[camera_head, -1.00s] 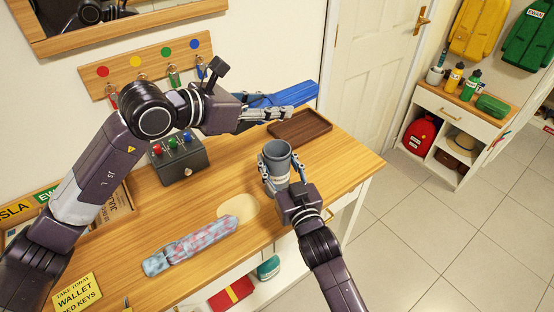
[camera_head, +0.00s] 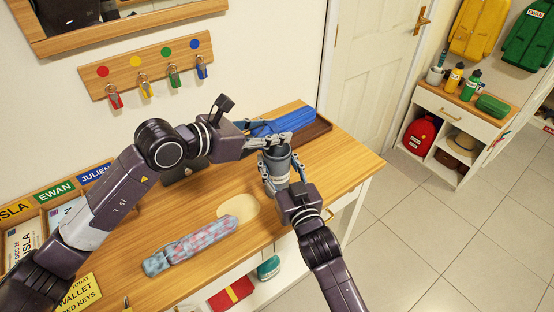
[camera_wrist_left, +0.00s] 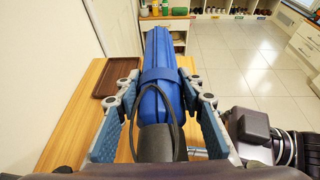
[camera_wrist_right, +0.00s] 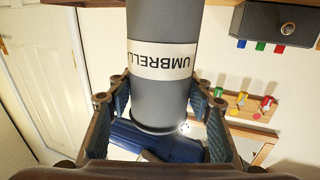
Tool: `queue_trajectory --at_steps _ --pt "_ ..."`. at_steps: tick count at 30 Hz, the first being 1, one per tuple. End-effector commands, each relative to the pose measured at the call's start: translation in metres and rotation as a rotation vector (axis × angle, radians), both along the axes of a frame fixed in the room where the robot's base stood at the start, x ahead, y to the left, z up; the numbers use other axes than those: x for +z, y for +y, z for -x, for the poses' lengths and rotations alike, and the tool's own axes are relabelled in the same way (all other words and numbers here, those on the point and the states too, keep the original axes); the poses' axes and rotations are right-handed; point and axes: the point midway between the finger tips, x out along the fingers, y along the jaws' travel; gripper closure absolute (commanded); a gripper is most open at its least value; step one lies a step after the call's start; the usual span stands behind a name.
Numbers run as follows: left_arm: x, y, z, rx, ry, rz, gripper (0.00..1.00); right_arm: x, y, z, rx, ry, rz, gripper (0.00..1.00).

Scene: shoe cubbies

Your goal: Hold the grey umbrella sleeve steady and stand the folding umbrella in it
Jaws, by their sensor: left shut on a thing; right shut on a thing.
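The blue folding umbrella (camera_head: 287,121) is held by my left gripper (camera_head: 282,141), above the table's back right. It lies roughly level. In the left wrist view the umbrella (camera_wrist_left: 162,85) sits between the fingers, its dark handle (camera_wrist_left: 156,143) and strap loop towards me. The grey umbrella sleeve (camera_head: 277,170) is upright, with my right gripper (camera_head: 280,180) shut around it. In the right wrist view the sleeve (camera_wrist_right: 163,95) carries an "UMBRELLA" label. The umbrella (camera_wrist_right: 165,145) crosses beyond the sleeve's rim there, outside it. The left gripper partly covers the sleeve's mouth in the head view.
A brown tray (camera_head: 322,125) is at the table's back right, under the umbrella. A patterned pink-and-blue long item (camera_head: 200,247) lies at the table's front. A key rack (camera_head: 150,75) hangs on the wall. Bare wooden tabletop (camera_head: 185,212) lies between.

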Motion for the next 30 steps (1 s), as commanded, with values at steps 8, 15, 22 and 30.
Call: queue_trajectory --at_steps 8,15,22,30 --pt "-0.016 0.0 0.0 0.0 -0.003 0.003 0.98 0.0 0.0 0.0 0.0 0.0 0.0 0.77" --pt "-0.018 -0.001 0.0 0.0 -0.003 0.002 0.98 0.0 0.0 0.0 0.0 0.0 0.0 0.77" --pt "-0.018 -0.001 0.0 0.0 -0.003 0.002 0.49 0.0 0.0 0.0 0.0 0.0 0.0 0.77" --pt "-0.02 0.0 0.001 -0.001 0.002 -0.001 0.44 0.0 0.0 0.0 0.0 0.0 0.0 0.77"
